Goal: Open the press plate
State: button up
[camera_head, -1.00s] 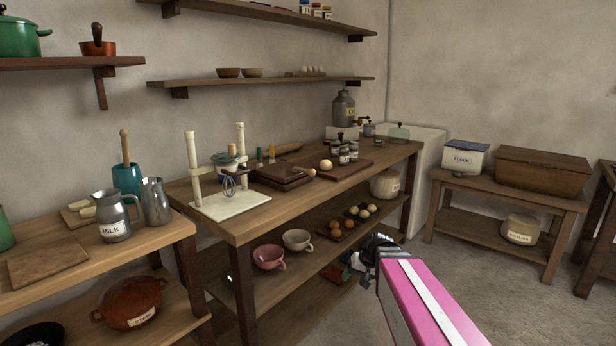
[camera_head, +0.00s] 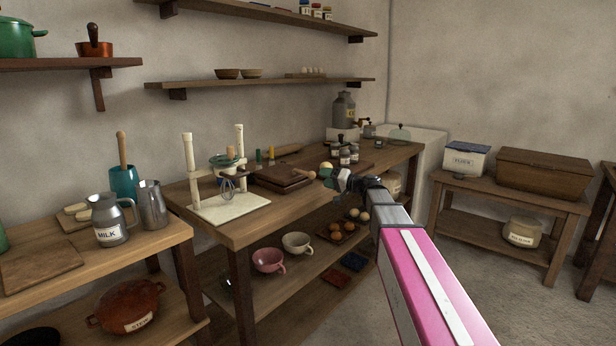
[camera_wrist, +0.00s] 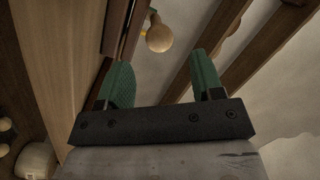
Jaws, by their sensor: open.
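The press is a dark wooden block of two stacked plates (camera_head: 283,180) on the middle worktop; the upper plate looks closed down on the lower. A pale round wooden knob (camera_head: 310,174) sticks out at its right side. In the wrist view, a pale knob (camera_wrist: 158,36) hangs just beyond my fingertips, roughly centred between them. My gripper (camera_head: 328,177) is at about worktop height, just right of the knob, apart from it. Its two green fingers (camera_wrist: 159,62) are spread with nothing between them.
A white stand with a whisk (camera_head: 229,188) is left of the press. Small jars (camera_head: 345,156) and a board stand behind my gripper. Below, the shelf holds a pink cup (camera_head: 268,261), a cream cup (camera_head: 297,243) and eggs. Open floor lies to the right.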

aim_at(308, 175)
jog(key=x, duration=0.8)
jog(key=shift+w+a, duration=0.15)
jog(key=shift+a, duration=0.1)
